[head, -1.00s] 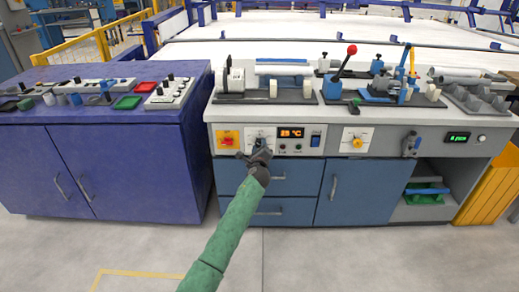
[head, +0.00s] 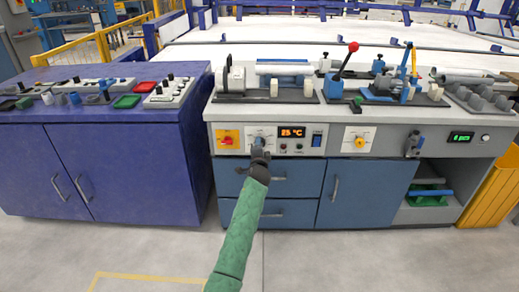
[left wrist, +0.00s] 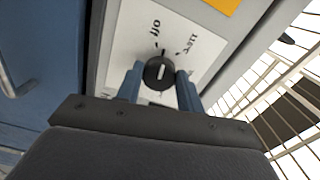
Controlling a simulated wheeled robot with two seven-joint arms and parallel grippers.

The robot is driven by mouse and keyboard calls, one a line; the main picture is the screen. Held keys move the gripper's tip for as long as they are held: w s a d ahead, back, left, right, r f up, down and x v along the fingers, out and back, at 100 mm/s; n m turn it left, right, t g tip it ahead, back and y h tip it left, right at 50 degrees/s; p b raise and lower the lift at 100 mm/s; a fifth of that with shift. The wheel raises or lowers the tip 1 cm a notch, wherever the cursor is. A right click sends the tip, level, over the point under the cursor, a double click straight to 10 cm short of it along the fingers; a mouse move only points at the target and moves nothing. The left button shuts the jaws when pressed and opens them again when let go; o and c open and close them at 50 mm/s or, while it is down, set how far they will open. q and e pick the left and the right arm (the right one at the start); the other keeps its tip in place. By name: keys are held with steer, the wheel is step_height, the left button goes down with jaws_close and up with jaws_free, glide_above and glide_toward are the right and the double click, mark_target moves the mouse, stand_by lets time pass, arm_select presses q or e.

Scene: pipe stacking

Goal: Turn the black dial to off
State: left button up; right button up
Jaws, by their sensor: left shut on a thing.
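The black dial (left wrist: 158,73) sits on a white plate (left wrist: 205,22) on the workbench front. The plate carries an "off" label (left wrist: 155,27) and another label to its right. The dial's white mark runs nearly straight up and down in the left wrist view, in line with the "off" side. My left gripper (head: 259,148) is at the dial, and in the left wrist view its two blue fingers (left wrist: 158,84) close on the dial's sides. In the head view the gripper hides most of the dial. My right gripper is not in view.
To the left of the dial is a red and yellow switch (head: 228,139). To its right are an orange display (head: 292,132), a blue switch (head: 316,140) and a yellow knob (head: 359,143). Drawers (head: 287,179) lie below. A purple cabinet (head: 110,165) stands left.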

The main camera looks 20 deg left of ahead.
arm_select(q)
steer(key=n, duration=0.4)
steer(key=shift+f, duration=0.15)
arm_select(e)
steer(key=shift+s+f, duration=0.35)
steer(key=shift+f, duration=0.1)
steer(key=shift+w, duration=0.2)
arm_select(q)
steer(key=o, duration=1)
steer(key=shift+c, duration=0.2)
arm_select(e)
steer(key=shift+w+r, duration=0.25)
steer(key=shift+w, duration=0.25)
